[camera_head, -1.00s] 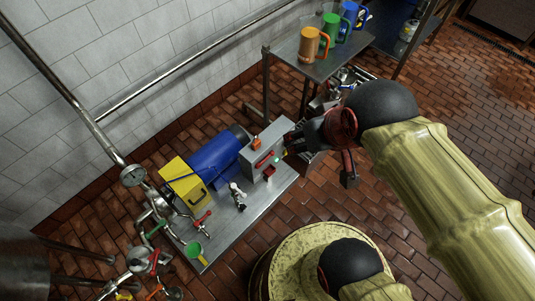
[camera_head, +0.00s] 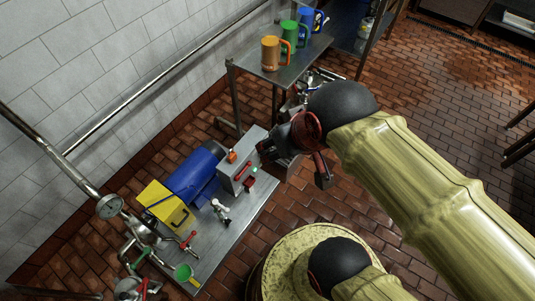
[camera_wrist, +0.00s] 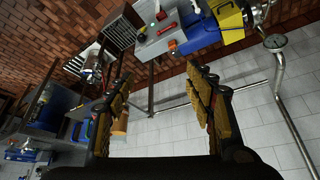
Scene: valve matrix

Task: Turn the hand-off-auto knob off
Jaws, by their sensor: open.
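A grey control box (camera_head: 238,175) stands on the steel table, with an orange-red piece (camera_head: 232,156) on top and small red and green controls (camera_head: 251,176) on its front. Which control is the hand-off-auto knob is too small to tell. The box also shows upside down at the top of the wrist view (camera_wrist: 153,38), with its red bar (camera_wrist: 167,28). My gripper (camera_head: 272,150) is just right of the box in the head view, its fingertips hard to make out. In the wrist view my gripper (camera_wrist: 160,95) is open with nothing between the fingers; the box lies beyond them.
Pipes with a gauge (camera_head: 109,206) stand left. A shelf (camera_head: 285,67) with mugs (camera_head: 270,53) is behind. Tiled floor at right is open.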

